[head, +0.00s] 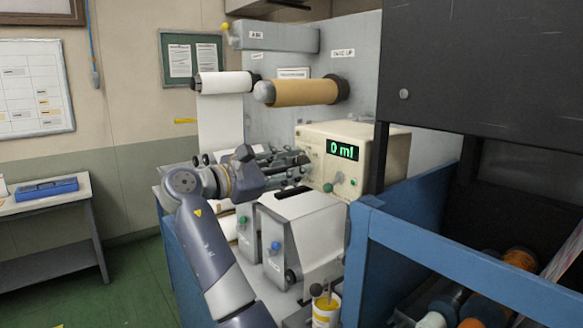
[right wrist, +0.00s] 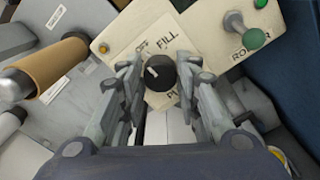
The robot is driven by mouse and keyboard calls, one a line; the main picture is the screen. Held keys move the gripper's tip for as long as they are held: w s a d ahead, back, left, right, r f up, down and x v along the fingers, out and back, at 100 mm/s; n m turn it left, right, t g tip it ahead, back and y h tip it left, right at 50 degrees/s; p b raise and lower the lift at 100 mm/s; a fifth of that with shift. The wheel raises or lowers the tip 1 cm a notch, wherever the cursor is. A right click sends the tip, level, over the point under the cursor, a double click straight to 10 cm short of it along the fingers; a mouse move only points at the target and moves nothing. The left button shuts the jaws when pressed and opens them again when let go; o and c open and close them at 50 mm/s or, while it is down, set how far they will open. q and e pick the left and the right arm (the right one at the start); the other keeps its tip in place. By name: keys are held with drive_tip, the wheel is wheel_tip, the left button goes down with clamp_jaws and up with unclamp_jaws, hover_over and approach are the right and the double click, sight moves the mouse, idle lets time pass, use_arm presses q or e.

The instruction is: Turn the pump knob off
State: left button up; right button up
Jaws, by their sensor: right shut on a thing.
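The pump knob (right wrist: 161,73) is a round black knob with a white mark, on a cream plate lettered "FILL" on one side and partly hidden letters starting "PU" on the other. In the right wrist view it sits between the fingertips of my right gripper (right wrist: 160,80), which is shut on it. In the head view my right gripper (head: 301,160) reaches the left part of the cream pump box (head: 377,150) and hides the knob. The box's green display (head: 342,149) reads "0 ml". My left gripper is not in view.
A green knob (right wrist: 254,39) and a small lever stand on the panel right of the knob. Below the arm are grey housings (head: 303,228) and a yellow pot (head: 326,309). A brown roll (head: 305,92) is above. Blue frame rails (head: 440,262) stand at right.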

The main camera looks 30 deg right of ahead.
drive_tip(key=shift+m, duration=0.3)
drive_tip(key=o, duration=1.1)
drive_tip(key=shift+c, duration=0.2)
drive_tip(key=a, duration=1.2)
drive_tip(key=shift+s, duration=0.45)
